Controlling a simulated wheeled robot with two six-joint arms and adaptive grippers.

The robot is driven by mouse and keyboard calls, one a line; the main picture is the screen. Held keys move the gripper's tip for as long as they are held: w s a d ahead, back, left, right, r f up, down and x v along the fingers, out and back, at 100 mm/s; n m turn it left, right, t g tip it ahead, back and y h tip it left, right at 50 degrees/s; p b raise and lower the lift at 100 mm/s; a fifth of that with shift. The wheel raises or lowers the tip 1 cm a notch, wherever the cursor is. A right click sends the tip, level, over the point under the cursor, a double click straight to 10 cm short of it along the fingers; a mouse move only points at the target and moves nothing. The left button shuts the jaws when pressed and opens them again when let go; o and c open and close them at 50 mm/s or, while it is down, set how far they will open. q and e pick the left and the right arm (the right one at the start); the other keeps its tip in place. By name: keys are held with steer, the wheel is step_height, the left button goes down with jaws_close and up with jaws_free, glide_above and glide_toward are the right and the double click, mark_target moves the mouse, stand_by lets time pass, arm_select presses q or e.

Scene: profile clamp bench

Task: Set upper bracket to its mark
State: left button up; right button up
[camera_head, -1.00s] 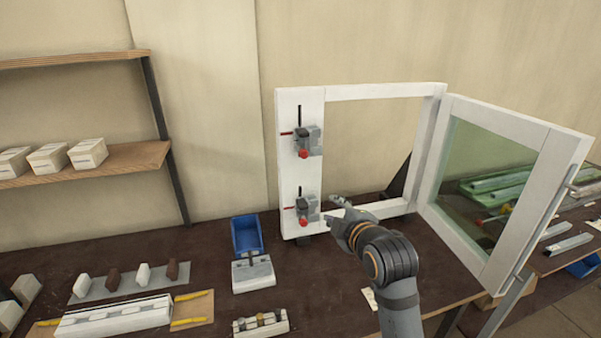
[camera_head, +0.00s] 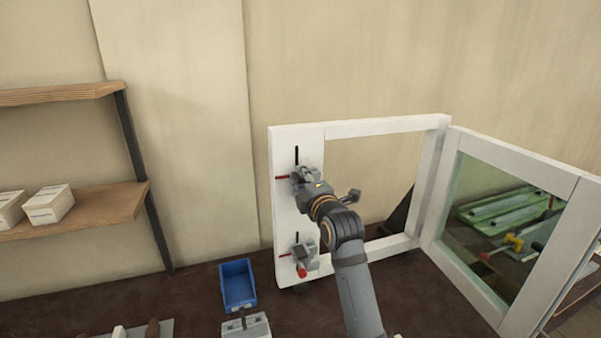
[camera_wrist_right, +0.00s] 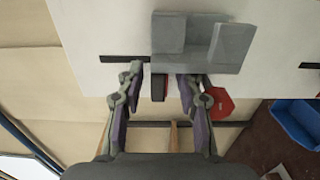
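The upper bracket (camera_head: 298,184) is a grey clamp on the white left post of the frame (camera_head: 285,215), below a black vertical slot. A thin red mark (camera_head: 282,177) lies on the post to its left. My right gripper (camera_wrist_right: 163,78) is at this bracket and partly hides it in the head view. In the right wrist view the grey bracket (camera_wrist_right: 190,48) is just beyond the fingertips. The fingers are open, one either side of a dark bar with a red face (camera_wrist_right: 158,87), with gaps visible. A red knob (camera_wrist_right: 218,105) is beside one finger.
A second bracket (camera_head: 304,258) with a red knob sits lower on the same post. A hinged glazed panel (camera_head: 492,215) stands open at the right. A blue bin (camera_head: 238,284) is on the dark bench, and shelves with white boxes (camera_head: 47,204) stand left.

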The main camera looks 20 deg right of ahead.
steer(key=shift+w+r, duration=0.1)
steer(key=shift+w, duration=0.15)
steer(key=shift+s+a, duration=0.1)
steer(key=shift+c, duration=3.1)
jaws_close()
arm_select(q)
steer(key=shift+s+r, duration=0.25)
steer(key=shift+s, duration=0.15)
